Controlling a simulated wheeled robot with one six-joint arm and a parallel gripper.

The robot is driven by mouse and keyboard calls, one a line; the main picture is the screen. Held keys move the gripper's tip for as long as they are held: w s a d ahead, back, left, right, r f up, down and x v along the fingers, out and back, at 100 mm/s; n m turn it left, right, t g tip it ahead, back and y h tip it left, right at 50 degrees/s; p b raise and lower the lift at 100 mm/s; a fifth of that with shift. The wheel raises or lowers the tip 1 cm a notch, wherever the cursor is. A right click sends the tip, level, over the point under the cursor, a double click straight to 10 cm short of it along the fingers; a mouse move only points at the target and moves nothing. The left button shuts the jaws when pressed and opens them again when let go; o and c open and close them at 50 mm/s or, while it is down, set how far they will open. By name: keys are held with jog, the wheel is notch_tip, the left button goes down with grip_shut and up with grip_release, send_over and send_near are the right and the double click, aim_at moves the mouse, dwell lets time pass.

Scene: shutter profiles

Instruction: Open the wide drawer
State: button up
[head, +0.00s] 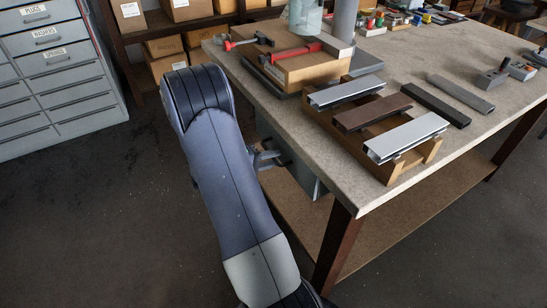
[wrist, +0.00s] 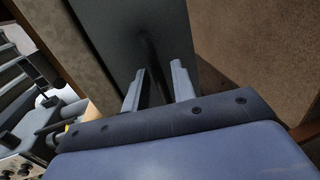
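The wide drawer (head: 303,174) is a grey unit under the near edge of the workbench, partly hidden by my arm in the head view. Its plain dark grey face (wrist: 118,32) fills the upper middle of the wrist view. My gripper (head: 276,156) is close in front of that face. In the wrist view my gripper (wrist: 158,68) has its two fingers apart, pointing at the face. A dark narrow bar or shadow runs down the face to between the fingers; I cannot tell whether it is the handle or whether anything touches it.
The workbench (head: 365,195) has a wooden rack (head: 345,140) of profiles near its corner and a wooden block with red clamps (head: 300,68). A lower shelf (head: 385,225) lies beneath. A grey drawer cabinet (head: 60,75) stands left. The floor left of my arm is clear.

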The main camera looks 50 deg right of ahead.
jog(key=shift+w+d+f, duration=0.1)
jog(key=shift+w+d, duration=0.15)
jog(key=shift+d, duration=0.3)
jog(key=shift+c, duration=0.2)
grip_shut()
